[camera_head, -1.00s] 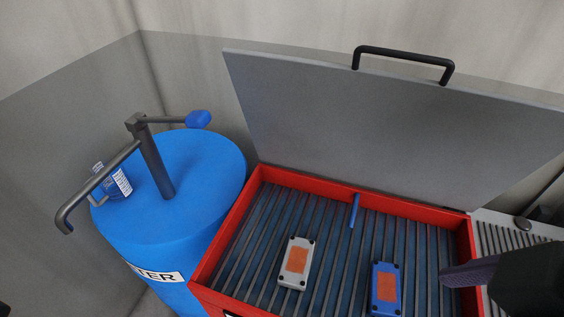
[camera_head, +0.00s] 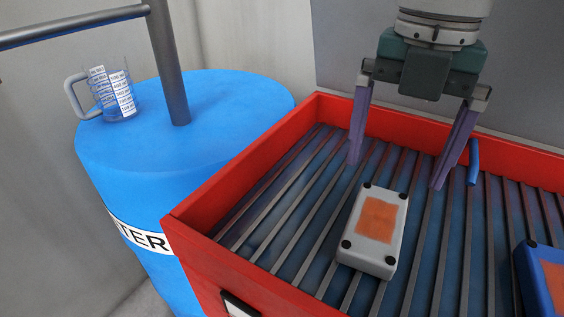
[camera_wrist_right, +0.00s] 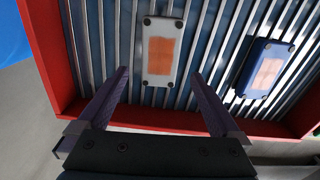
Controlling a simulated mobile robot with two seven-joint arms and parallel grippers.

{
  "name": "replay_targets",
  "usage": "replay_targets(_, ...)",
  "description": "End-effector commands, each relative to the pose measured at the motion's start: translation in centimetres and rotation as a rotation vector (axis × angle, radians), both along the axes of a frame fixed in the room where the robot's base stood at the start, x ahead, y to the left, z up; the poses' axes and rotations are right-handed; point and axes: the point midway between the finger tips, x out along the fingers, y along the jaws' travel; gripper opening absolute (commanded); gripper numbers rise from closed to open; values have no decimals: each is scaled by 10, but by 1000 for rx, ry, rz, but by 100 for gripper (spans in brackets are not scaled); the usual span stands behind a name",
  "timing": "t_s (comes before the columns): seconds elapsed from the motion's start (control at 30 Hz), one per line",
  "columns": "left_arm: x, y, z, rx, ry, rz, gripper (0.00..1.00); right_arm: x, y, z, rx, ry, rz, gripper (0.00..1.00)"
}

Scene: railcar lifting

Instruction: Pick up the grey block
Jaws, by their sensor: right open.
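The grey block (camera_head: 375,231) is pale grey with an orange patch on top and dark corner feet. It lies flat on the slatted rack inside the red box. It also shows in the right wrist view (camera_wrist_right: 148,68), ahead of and between the line of the fingers. My right gripper (camera_head: 397,176) hangs above the rack, open and empty, with its two purple fingers apart on the far side of the block. The fingers also show in the right wrist view (camera_wrist_right: 160,90). My left gripper is not in view.
A blue block (camera_head: 545,285) with an orange patch lies right of the grey one. A short blue rod (camera_head: 473,162) is near the back. The red box wall (camera_head: 235,180) surrounds the rack. A blue barrel (camera_head: 190,125) with a measuring cup (camera_head: 115,98) stands at left.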

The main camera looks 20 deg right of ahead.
Motion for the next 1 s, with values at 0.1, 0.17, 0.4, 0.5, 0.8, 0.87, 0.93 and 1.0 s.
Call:
replay_targets(0.1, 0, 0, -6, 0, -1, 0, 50, 0, -2, -15, -3, 6, 8, 100)
replay_targets(0.17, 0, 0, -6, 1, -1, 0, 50, 0, -2, -24, -3, 6, 8, 100)
replay_targets(0.4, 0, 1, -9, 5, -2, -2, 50, 0, -1, -49, -1, 3, 9, 100)
replay_targets(0.5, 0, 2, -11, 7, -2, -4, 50, -2, -1, -62, -2, 5, 8, 100)
replay_targets(0.8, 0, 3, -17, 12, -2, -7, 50, -3, -1, -99, -3, 1, 9, 100)
replay_targets(0.87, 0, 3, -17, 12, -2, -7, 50, -3, -1, -99, -2, 1, 9, 100)
replay_targets(0.93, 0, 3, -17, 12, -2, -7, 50, -3, -1, -99, -2, 1, 9, 100)
replay_targets(1.0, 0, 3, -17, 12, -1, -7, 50, -3, -1, -99, -3, 0, 9, 100)
